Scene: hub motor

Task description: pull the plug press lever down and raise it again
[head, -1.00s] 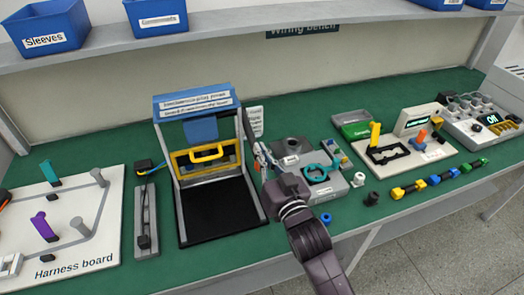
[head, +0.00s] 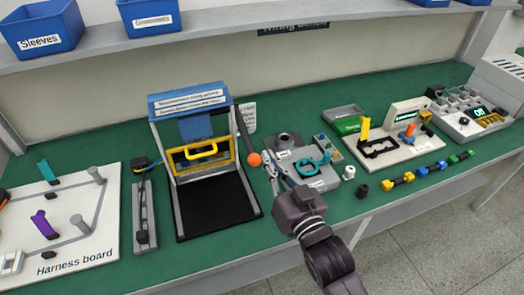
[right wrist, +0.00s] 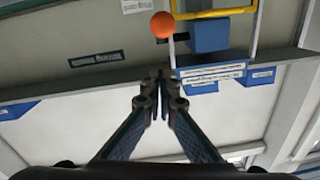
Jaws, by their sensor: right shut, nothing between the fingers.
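The plug press (head: 186,103) stands left of the middle in the head view, with a blue top, grey posts and a yellow-framed part with a handle (head: 203,150). Its dark lever (head: 245,133) runs along the right side, slanting down toward the front and ending in an orange ball knob (head: 254,159). My right gripper (head: 270,162) is shut and empty just right of the knob, seemingly apart from it. In the right wrist view its fingertips (right wrist: 160,78) are together, below the orange knob (right wrist: 163,24). My left gripper is not in view.
Right of the press sits a grey fixture with a teal ring (head: 307,167), close to my right arm. Farther right are a white tester board (head: 400,150) and several coloured connectors. The harness board (head: 70,230) lies at left. The black press base (head: 215,205) is clear.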

